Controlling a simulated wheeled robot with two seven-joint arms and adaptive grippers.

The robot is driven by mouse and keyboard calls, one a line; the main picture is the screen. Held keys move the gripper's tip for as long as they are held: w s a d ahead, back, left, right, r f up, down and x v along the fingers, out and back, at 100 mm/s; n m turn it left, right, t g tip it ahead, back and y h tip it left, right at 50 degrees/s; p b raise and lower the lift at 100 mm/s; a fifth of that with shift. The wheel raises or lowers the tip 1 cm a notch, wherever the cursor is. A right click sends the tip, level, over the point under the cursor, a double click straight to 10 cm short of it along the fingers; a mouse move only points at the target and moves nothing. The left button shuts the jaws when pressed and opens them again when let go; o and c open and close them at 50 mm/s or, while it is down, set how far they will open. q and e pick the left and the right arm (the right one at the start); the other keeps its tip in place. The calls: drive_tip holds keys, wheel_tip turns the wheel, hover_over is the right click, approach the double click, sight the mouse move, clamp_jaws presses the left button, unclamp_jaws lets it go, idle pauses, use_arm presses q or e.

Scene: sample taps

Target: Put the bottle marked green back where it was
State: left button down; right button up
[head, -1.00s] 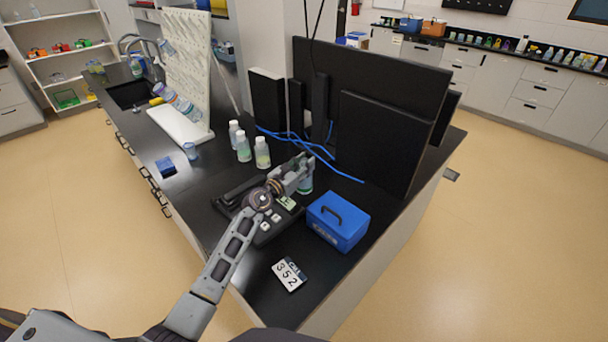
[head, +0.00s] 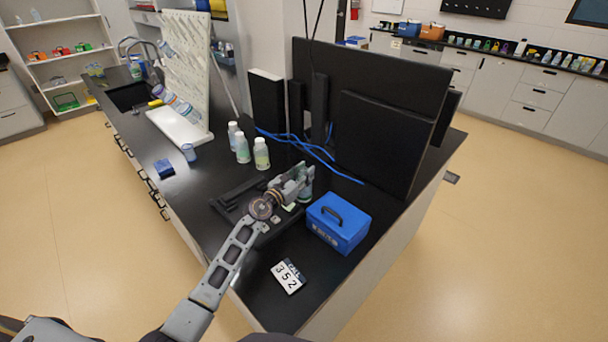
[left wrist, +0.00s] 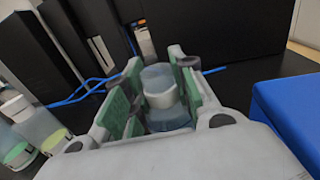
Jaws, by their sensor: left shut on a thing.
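My left gripper (head: 300,182) is shut around a clear bottle with a pale band (left wrist: 160,100) and bluish contents. The same bottle (head: 306,194) shows partly behind the fingers in the head view, beside the blue case. The fingers cover much of it, so I cannot read a colour mark, nor tell if its base touches the bench. Three white-capped bottles stand in a group to the left: a back one (head: 233,134), a middle one with a greenish label (head: 242,149) and a front one with a yellow-green label (head: 261,154). My right gripper is out of view.
A blue case (head: 338,222) stands right of the gripper, and a 352 card (head: 288,276) lies in front. A dark device (head: 238,196) lies under my arm. Blue cables (head: 318,153) and black monitors (head: 380,140) are behind. A small cup (head: 188,152) stands left.

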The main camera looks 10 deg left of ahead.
use_arm(q)
drive_tip(key=c, duration=1.2)
unclamp_jaws()
drive_tip(key=shift+f, duration=0.1)
drive_tip(key=shift+o, duration=0.2)
drive_tip(key=shift+r, duration=0.2)
drive_tip(key=shift+v, duration=5.3)
drive_tip(key=shift+s+a+b, duration=0.3)
drive_tip(key=shift+s+b, duration=0.05)
drive_tip(key=shift+s, duration=0.3)
drive_tip(key=shift+o, duration=0.3)
